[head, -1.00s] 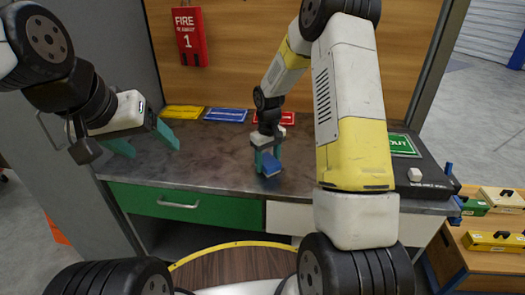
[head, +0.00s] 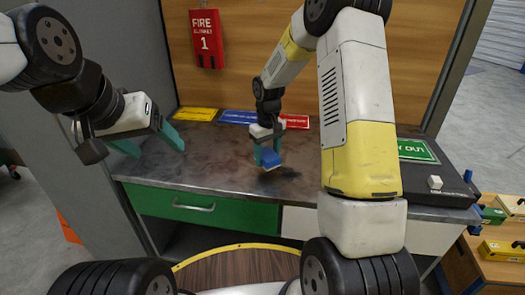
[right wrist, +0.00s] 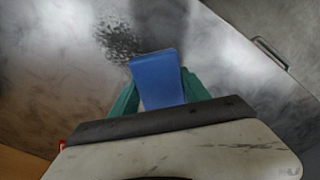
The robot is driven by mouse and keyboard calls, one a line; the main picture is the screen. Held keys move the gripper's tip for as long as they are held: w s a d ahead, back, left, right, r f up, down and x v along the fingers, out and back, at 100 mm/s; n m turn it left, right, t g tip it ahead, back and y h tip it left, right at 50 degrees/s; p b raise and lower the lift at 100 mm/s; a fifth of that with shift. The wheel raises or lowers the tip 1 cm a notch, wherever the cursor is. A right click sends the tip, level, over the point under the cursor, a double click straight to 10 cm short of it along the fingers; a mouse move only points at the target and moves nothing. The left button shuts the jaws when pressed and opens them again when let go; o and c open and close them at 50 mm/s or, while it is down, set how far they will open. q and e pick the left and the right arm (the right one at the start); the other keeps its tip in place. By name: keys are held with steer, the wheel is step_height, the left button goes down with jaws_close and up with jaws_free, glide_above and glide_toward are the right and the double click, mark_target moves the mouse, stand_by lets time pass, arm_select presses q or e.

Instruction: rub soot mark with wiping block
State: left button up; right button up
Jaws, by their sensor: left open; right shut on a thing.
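The wiping block (head: 271,160) is blue and is held between the green fingers of my right gripper (head: 267,155), over the middle of the metal bench top. In the right wrist view the block (right wrist: 158,80) shows between the fingers. The soot mark (head: 286,172) is a dark smudge just right of the block in the head view. In the right wrist view the speckled soot mark (right wrist: 118,42) lies beyond the block's far edge, beside it. I cannot tell whether the block touches the bench. My left gripper (head: 155,147) is open and empty above the bench's left end.
Yellow (head: 196,114), blue (head: 238,117) and red (head: 296,121) signs lie along the back of the bench (head: 215,165). A black case (head: 425,185) with a green sign (head: 415,151) and a small white block (head: 435,182) is at the right. A red fire blanket box (head: 207,40) hangs behind.

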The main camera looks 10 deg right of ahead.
mark_target(268, 154)
steer(key=shift+d+r, duration=0.1)
steer(key=shift+r, duration=2.05)
